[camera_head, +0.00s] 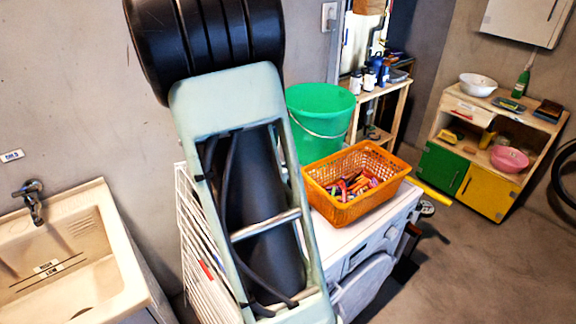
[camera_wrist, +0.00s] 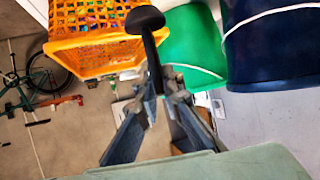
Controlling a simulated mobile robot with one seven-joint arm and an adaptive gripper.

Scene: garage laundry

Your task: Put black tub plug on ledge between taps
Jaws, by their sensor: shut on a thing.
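The black tub plug (camera_wrist: 145,19) shows in the wrist view, with a round dark head and a narrow part running down to the fingers. My gripper (camera_wrist: 164,80) is shut on this lower part and holds the plug up in the air. In the head view my arm hides the gripper and plug. A pale sink (camera_head: 112,236) stands at the left against the wall. One metal tap (camera_head: 33,196) is over its back edge; a second tap is not visible. The sink's back ledge (camera_head: 78,207) is partly in view.
An orange basket (camera_head: 336,211) of colourful pegs stands on a white washing machine (camera_head: 352,246). A green bucket (camera_head: 318,112) is behind it. A white wire rack (camera_head: 192,245) stands between sink and machine. A dark blue bucket (camera_wrist: 275,45) shows in the wrist view.

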